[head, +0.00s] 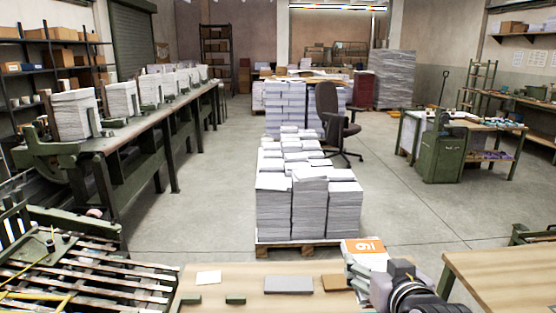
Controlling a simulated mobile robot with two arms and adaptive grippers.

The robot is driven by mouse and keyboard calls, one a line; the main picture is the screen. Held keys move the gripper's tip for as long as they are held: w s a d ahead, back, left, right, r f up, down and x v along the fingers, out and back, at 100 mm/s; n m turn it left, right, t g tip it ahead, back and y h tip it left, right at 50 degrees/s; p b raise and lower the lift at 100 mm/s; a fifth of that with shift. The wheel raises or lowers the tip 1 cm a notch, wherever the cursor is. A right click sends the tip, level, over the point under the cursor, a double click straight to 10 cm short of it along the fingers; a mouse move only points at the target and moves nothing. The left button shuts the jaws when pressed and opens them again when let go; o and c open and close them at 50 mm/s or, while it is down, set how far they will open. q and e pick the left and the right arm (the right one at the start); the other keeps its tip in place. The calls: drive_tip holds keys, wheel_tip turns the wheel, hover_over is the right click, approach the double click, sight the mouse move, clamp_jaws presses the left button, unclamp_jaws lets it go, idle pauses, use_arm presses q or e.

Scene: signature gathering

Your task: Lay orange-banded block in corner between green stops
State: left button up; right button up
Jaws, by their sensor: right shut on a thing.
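The orange-banded block (364,258), a white stack of sheets with an orange label on top, is at the right end of the near wooden bench (250,272). My right gripper (377,284) is shut on its near right side; the fingertips are mostly hidden, and I cannot tell whether the block touches the bench. Two small dark green stops, one on the left (190,299) and one on the right (236,299), lie apart near the bench's front left. My left gripper is not in view.
On the bench lie a white card (208,278), a flat grey slab (289,285) and a brown block (334,283). A slatted rack (70,275) stands at left, another wooden table (505,275) at right. A pallet of paper stacks (308,205) stands beyond.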

drive_tip(key=shift+s+d+r, duration=0.15)
drive_tip(key=shift+s+r, duration=0.75)
drive_tip(key=shift+r, duration=0.15)
drive_tip(key=w+a+f, duration=0.1)
drive_tip(key=w+f, duration=0.2)
drive_tip(key=f, duration=0.4)
drive_tip(key=w+f, duration=0.3)
drive_tip(key=f, duration=0.4)
drive_tip(key=shift+w+a+f, duration=0.2)
drive_tip(key=shift+a+f, duration=0.1)
drive_tip(key=shift+a, duration=0.1)
wheel_tip(320, 180, down, 18)
drive_tip(key=shift+r+b, duration=0.1)
drive_tip(key=shift+b, duration=0.7)
drive_tip(key=shift+f+p, duration=0.4)
drive_tip(key=shift+f, duration=0.45)
